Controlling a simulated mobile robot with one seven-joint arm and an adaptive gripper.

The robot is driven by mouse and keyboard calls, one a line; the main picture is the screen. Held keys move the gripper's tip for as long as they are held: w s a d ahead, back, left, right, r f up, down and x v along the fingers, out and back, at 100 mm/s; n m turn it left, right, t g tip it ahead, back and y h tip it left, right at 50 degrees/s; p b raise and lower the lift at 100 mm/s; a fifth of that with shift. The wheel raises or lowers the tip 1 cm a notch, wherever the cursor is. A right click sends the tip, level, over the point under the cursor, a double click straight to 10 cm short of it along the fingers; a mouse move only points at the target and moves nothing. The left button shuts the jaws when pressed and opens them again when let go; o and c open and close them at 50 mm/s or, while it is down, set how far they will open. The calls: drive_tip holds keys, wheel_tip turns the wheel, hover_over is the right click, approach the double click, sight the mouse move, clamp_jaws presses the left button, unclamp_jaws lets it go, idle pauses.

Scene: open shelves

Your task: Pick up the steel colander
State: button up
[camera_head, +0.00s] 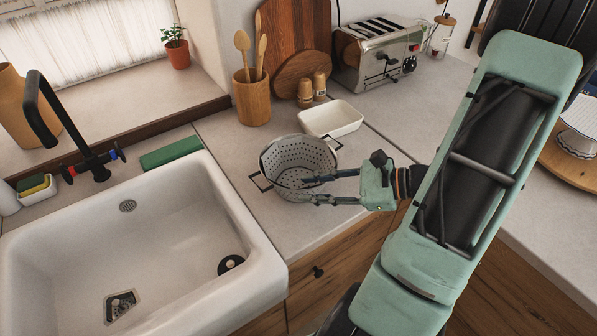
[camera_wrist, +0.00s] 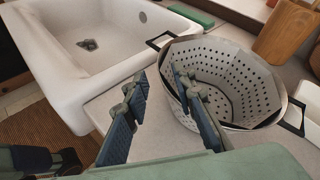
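The steel colander (camera_head: 292,155) stands on the counter right of the sink, a perforated grey bowl with dark square handles. It also shows in the wrist view (camera_wrist: 232,72), filling the right side. My gripper (camera_head: 309,189) reaches in from the right at its near side. In the wrist view my gripper (camera_wrist: 160,76) has its two fingers well apart. The right finger overlaps the colander's near rim and opening; the left finger is outside the bowl. The near-left wall shows between them. I cannot tell whether either finger touches it.
The white sink (camera_head: 245,215) lies left of the colander. A white dish (camera_head: 331,118) stands close behind it. A wooden utensil pot (camera_head: 252,100), small shakers (camera_head: 312,88) and a toaster (camera_head: 378,52) stand farther back. The counter's front edge is close to the colander.

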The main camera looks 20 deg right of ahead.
sight(284, 189)
drive_tip(key=x, duration=0.5)
drive_tip(key=shift+w+d+p, duration=0.1)
drive_tip(key=shift+p, duration=0.3)
drive_tip(key=shift+c, duration=0.5)
clamp_jaws()
